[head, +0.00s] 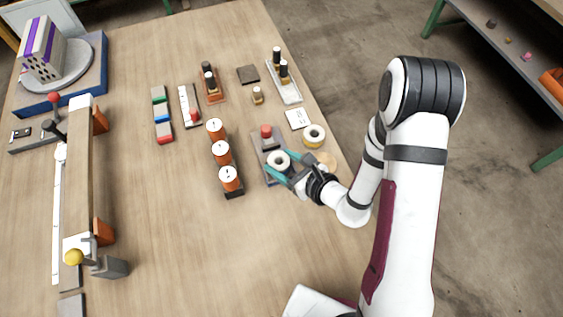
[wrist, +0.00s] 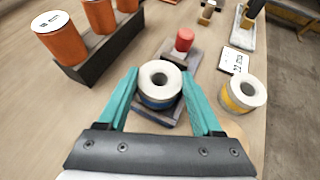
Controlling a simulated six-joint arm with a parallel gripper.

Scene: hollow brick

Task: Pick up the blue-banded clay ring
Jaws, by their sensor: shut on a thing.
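The blue-banded clay ring (wrist: 160,85) is a cream ring with a dark centre hole and a blue band round its lower side. It also shows in the head view (head: 279,160). My gripper (wrist: 160,94) is shut on it, one teal finger on each side; the head view shows my gripper (head: 280,163) too. The ring is upright over the grey plate (head: 262,143). I cannot tell whether it touches the plate. A yellow-banded clay ring (wrist: 243,92) stands apart to the right, also in the head view (head: 314,135).
A red-topped piece (wrist: 184,40) stands just beyond the held ring. A dark rack (wrist: 98,52) with orange, white-topped cylinders is to the left. A white card (wrist: 234,60) lies near the yellow-banded ring. The table front (head: 190,245) is mostly clear.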

